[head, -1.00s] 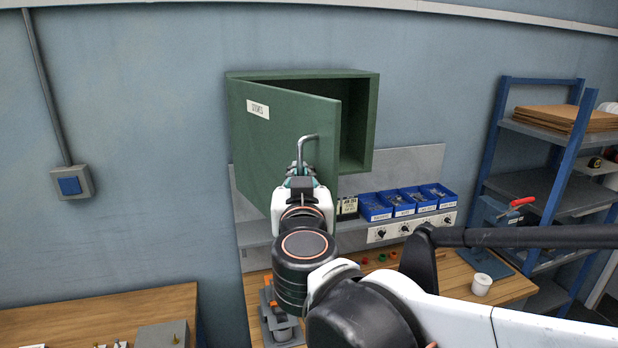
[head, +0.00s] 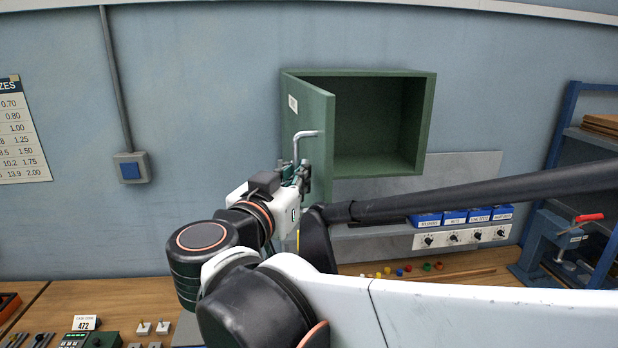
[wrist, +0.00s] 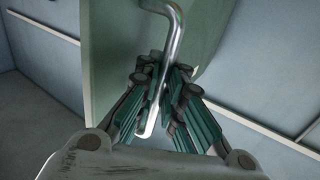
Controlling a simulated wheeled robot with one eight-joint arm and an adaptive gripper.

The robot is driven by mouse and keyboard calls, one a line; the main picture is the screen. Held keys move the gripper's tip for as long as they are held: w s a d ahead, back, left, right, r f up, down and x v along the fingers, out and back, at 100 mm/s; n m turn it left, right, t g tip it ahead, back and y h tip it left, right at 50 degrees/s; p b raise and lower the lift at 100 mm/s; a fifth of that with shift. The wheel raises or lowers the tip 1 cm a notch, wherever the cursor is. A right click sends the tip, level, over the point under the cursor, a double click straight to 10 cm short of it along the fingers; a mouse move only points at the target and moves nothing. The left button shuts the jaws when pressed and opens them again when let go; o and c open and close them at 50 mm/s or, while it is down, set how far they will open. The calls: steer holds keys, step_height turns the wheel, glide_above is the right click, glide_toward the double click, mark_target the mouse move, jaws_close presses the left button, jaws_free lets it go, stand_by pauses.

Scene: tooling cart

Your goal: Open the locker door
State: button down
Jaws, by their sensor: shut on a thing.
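The green locker (head: 428,125) is fixed to the wall, and its inside shows empty. Its door (head: 312,125) is hinged on the left and stands swung far out, seen nearly edge-on, with a small white label. A bent metal handle (head: 297,148) is on the door near its free edge. My gripper (head: 298,178) is at the handle's lower part. In the wrist view, the fingers of my gripper (wrist: 163,95) are closed around the handle bar (wrist: 172,55), with the green door face behind it. The lower part of the door is hidden by my arm.
Below the locker is a wooden bench (head: 460,268) with blue bins (head: 452,217), a row of knobs and small coloured parts. A blue shelf rack (head: 560,140) stands at the right. A switch box (head: 131,169) and a chart are on the left wall.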

steer(key=shift+f, duration=0.1)
steer(key=c, duration=2.1)
jaws_free()
steer(key=shift+o, duration=0.5)
steer(key=shift+s, duration=0.25)
steer(key=shift+w, duration=0.15)
